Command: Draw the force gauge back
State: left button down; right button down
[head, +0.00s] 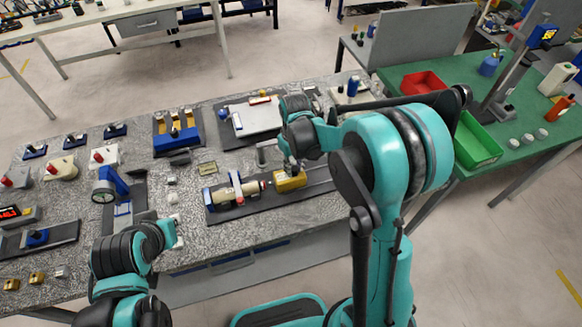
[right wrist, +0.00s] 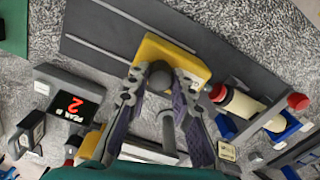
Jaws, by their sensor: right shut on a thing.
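The yellow force gauge (head: 290,181) sits on a long dark base plate (head: 320,178) with rails, near the table's front edge. In the right wrist view, the gauge (right wrist: 190,62) has a grey round knob (right wrist: 160,76) on it. My right gripper (right wrist: 160,100) is shut on that knob. In the head view the right gripper (head: 290,165) is over the gauge and partly hides it. A cream cylinder with red ends (head: 236,190) lies in blue holders on the same plate, left of the gauge. My left gripper (head: 172,236) is at lower left, its fingers unclear.
In the right wrist view a display box (right wrist: 75,105) shows red characters. Several other fixtures stand on the speckled table, including a blue-framed dial gauge (head: 104,190) and a blue block station (head: 178,140). A green table (head: 520,130) with red and green bins is at right.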

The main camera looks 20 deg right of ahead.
jog(key=d, duration=0.4)
jog(key=shift+d, duration=0.2)
jog(key=shift+w, duration=0.1)
jog(key=c, duration=1.6)
grip_release()
jog(key=o, duration=0.3)
jog(key=shift+d, duration=0.15)
